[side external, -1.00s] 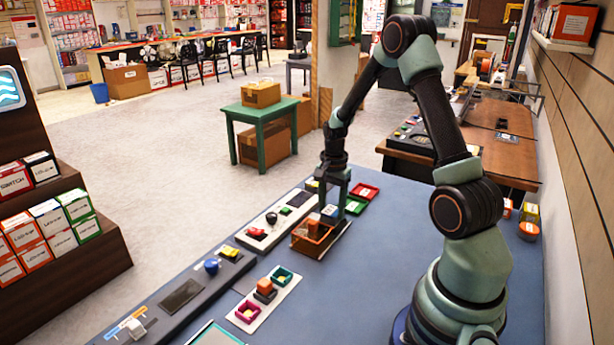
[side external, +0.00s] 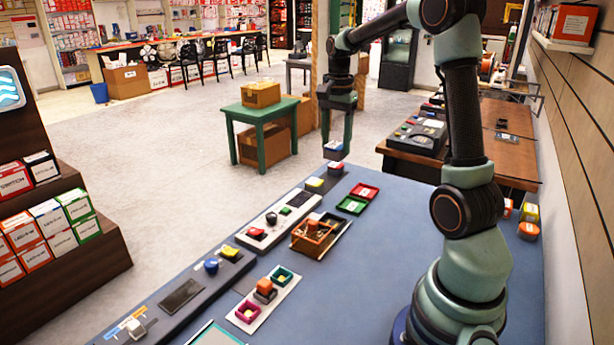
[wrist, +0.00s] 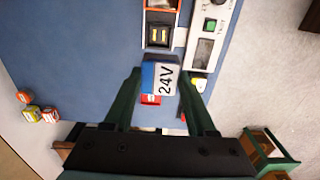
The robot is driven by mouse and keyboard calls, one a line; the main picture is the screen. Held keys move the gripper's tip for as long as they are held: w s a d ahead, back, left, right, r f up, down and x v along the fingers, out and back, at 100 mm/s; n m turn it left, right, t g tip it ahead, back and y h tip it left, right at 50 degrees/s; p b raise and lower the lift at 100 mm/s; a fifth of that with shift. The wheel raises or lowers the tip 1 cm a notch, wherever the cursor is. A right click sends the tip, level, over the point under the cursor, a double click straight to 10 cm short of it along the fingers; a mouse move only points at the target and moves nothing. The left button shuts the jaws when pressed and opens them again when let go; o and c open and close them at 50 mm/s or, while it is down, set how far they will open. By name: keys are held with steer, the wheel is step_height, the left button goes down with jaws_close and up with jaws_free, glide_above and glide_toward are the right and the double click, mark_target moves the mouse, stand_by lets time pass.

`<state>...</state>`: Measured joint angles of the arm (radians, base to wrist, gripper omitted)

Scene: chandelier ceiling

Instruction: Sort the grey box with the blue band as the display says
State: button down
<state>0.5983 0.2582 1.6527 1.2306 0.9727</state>
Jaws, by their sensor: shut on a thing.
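My gripper (side external: 337,138) is shut on the grey box with the blue band (side external: 333,149), holding it high above the far end of the blue table. In the wrist view the box (wrist: 166,79) shows a pale face marked "24V" and a blue strip, between my green fingers. A red tray (side external: 365,191) and a green tray (side external: 351,206) lie on the table below and to the right; in the wrist view the box partly covers the red tray (wrist: 150,100).
A wooden divided tray (side external: 328,232) with things in it stands nearer. A control strip with a blue knob (side external: 211,265) and a dark screen (side external: 180,296) runs along the left edge. The blue table top (side external: 400,230) right of the trays is clear.

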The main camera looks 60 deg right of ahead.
steer(key=shift+s+d+f, duration=0.25)
steer(key=shift+d+f, duration=2.55)
steer(key=shift+d, duration=0.3)
steer(key=shift+s+d+f, duration=0.2)
steer(key=shift+d+f, duration=2.65)
steer(key=shift+d, duration=0.3)
steer(key=shift+s+d+f, duration=0.25)
steer(key=shift+d+f, duration=2.55)
steer(key=shift+d, duration=0.3)
steer(key=shift+f, duration=1.1)
steer(key=shift+c, duration=0.7)
jaws_free()
steer(key=shift+o, duration=0.7)
